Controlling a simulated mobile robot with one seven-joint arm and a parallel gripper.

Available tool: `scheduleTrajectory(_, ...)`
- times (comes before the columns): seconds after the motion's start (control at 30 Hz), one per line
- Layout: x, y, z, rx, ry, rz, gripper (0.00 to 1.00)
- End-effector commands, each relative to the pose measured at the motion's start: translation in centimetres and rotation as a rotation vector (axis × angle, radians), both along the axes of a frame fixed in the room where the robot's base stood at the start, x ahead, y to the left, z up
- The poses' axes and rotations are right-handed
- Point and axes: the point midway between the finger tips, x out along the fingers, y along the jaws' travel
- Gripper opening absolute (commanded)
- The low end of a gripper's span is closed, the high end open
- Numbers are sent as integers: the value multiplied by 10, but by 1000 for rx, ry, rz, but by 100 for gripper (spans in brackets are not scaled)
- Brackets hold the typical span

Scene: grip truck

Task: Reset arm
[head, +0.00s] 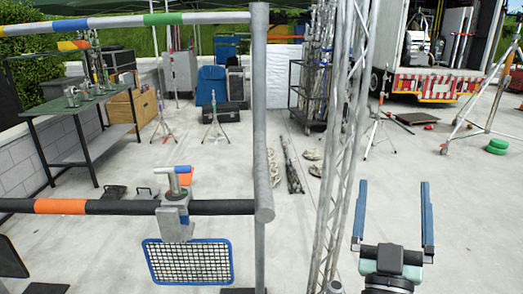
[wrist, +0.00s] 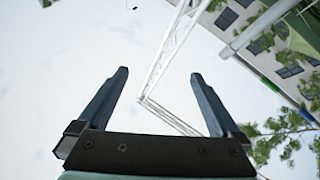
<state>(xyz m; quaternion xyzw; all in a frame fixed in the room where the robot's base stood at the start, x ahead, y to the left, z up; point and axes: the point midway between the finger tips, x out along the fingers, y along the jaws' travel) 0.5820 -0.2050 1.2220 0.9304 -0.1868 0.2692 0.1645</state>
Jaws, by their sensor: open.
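My gripper (head: 393,215) stands at the lower right of the head view, fingers pointing up. Its two blue fingers are wide apart with nothing between them. In the wrist view my gripper (wrist: 158,88) is also open and empty, set against pale sky, with a metal truss behind it. No object is in its grasp. It is to the right of the lattice truss in the head view; I cannot tell how far apart they are.
A lattice truss (head: 343,150) and a grey upright pole (head: 260,120) stand near. A clamp (head: 175,215) with a blue-framed mesh panel (head: 188,262) hangs on a horizontal bar (head: 110,207). A green table (head: 60,105) stands left, a truck (head: 425,86) back right. Open concrete lies between.

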Motion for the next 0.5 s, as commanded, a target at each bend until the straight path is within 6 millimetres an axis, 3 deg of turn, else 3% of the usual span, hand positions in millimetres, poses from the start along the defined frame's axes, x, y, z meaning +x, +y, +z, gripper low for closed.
scheduleTrajectory(0.03, -3, 17, 46, 16, -51, 18, 100)
scheduleTrajectory(0.2, -29, 72, 162, 103, -161, 113, 100)
scheduleTrajectory(0.33, -65, 123, 234, 152, -215, 239, 100)
scheduleTrajectory(0.4, -86, 149, 263, 164, -230, 309, 100)
scheduleTrajectory(0.5, -113, 178, 289, 166, -241, 397, 100)
